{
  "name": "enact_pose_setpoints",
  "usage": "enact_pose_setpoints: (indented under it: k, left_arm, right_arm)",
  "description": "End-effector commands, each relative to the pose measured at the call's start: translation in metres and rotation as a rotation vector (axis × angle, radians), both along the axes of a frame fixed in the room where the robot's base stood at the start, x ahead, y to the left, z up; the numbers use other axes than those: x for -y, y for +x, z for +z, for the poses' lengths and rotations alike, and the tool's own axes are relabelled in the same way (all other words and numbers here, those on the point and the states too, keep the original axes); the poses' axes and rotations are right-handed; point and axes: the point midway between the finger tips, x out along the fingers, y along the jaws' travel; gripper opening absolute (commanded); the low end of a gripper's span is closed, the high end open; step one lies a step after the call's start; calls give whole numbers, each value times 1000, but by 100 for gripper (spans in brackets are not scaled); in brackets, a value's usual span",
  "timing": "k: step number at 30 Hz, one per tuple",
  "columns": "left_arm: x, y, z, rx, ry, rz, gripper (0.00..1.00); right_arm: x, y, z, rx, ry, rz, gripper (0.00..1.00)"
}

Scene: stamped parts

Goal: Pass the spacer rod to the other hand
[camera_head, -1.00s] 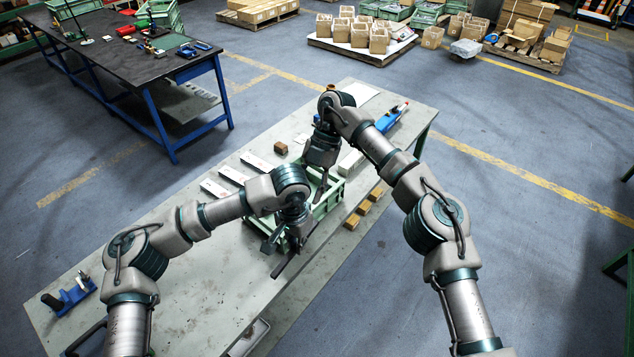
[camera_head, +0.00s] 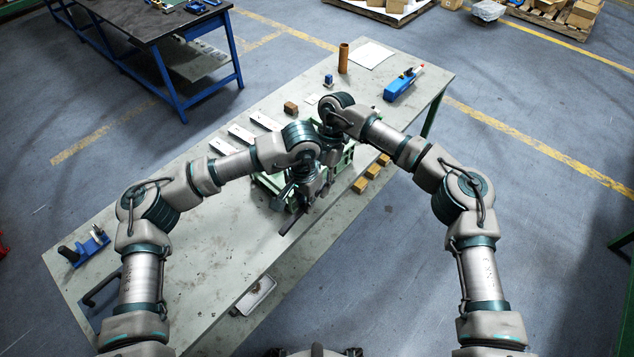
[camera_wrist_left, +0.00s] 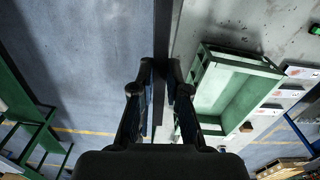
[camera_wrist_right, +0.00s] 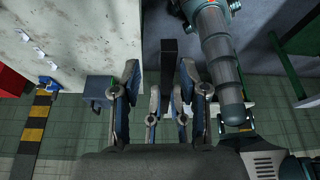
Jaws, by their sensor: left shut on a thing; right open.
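The spacer rod is a dark, thin bar (camera_head: 293,223). Its lower end sticks out below my left gripper (camera_head: 300,196), over the front side of the workbench. In the left wrist view the rod (camera_wrist_left: 161,50) runs up between the left fingers (camera_wrist_left: 158,88), which are shut on it. My right gripper (camera_wrist_right: 161,82) is open. In the right wrist view, a dark bar end (camera_wrist_right: 168,65) shows beyond and between its fingers. In the head view the right gripper is close to the left one and partly hidden, so I cannot tell whether it touches the rod.
A green crate (camera_wrist_left: 228,92) stands on the workbench (camera_head: 205,275) beneath the grippers. A brown tube (camera_head: 343,58) and a blue tool (camera_head: 400,87) are at the far end.

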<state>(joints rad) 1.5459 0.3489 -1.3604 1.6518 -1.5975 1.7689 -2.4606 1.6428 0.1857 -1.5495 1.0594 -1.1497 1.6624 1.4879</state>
Motion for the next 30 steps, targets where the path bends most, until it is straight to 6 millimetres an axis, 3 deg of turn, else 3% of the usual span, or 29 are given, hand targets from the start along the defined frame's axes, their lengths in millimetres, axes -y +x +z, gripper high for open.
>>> enact_pose_setpoints:
  k: [8,13,18,19,22,30]
  left_arm:
    - [0,0,1,1,-1,0,0]
    - [0,0,1,1,-1,0,0]
    - [2,-1,1,-1,-3,-5,0]
    - [2,-1,1,-1,-4,-5,22]
    - [2,-1,1,-1,-4,-5,44]
    - [1,0,1,0,-1,-2,44]
  right_arm:
    - [0,-1,-2,0,0,0,44]
    - [0,-1,-2,0,0,0,4]
    - [-1,0,-1,2,3,0,0]
    - [-2,0,-1,2,3,-1,0]
    - [-2,0,-1,2,4,0,0]
    - [-1,0,-1,0,2,0,0]
